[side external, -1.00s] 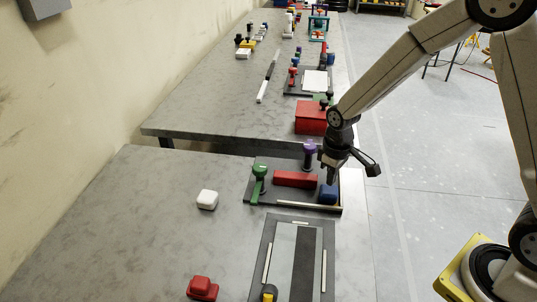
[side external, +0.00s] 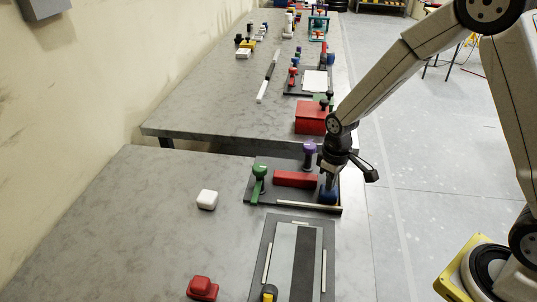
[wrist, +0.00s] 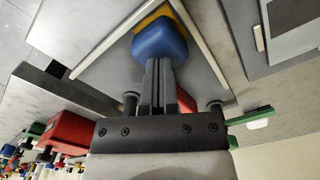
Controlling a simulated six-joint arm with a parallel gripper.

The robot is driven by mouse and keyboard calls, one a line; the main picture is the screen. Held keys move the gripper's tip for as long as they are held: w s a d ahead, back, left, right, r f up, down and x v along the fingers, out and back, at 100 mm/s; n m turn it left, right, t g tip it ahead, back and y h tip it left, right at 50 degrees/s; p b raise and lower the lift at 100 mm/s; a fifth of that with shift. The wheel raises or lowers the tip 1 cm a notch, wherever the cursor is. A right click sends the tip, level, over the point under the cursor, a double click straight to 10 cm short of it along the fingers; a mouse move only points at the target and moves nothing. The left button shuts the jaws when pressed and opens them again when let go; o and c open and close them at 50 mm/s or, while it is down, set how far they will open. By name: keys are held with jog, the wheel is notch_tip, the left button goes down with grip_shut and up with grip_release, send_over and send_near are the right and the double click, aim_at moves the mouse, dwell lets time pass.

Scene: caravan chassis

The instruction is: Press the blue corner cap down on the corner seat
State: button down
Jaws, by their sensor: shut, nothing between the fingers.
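The blue corner cap (side external: 328,197) sits at the near right corner of a dark fixture board (side external: 259,198). In the wrist view the cap (wrist: 160,40) is at the top centre, with a yellow part (wrist: 164,12), apparently the corner seat, showing past its edge. My gripper (side external: 331,182) points down over the cap. In the wrist view its fingers (wrist: 159,66) are together, with their tips at the cap and nothing between them. The tips appear to touch the cap. How fully the cap is seated is hidden.
A red block (side external: 295,179), a green-handled clamp (side external: 260,180) and a purple-topped post (side external: 309,152) stand on the board close to my gripper. A white block (side external: 207,199) and a red piece (side external: 202,288) lie on the table to the left. A red box (side external: 310,118) stands beyond.

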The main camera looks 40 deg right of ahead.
jog(key=shift+s+f, duration=0.1)
jog(key=shift+f, duration=0.4)
dwell(0.8)
jog(key=shift+r, duration=0.1)
notch_tip(320, 180, up, 9)
dwell(1.6)
jog(key=s+m+t, duration=0.2)
jog(key=s+m, duration=0.1)
jog(key=s, duration=0.8)
jog(key=shift+d+f+t, duration=0.2)
jog(key=shift+d+t, duration=0.1)
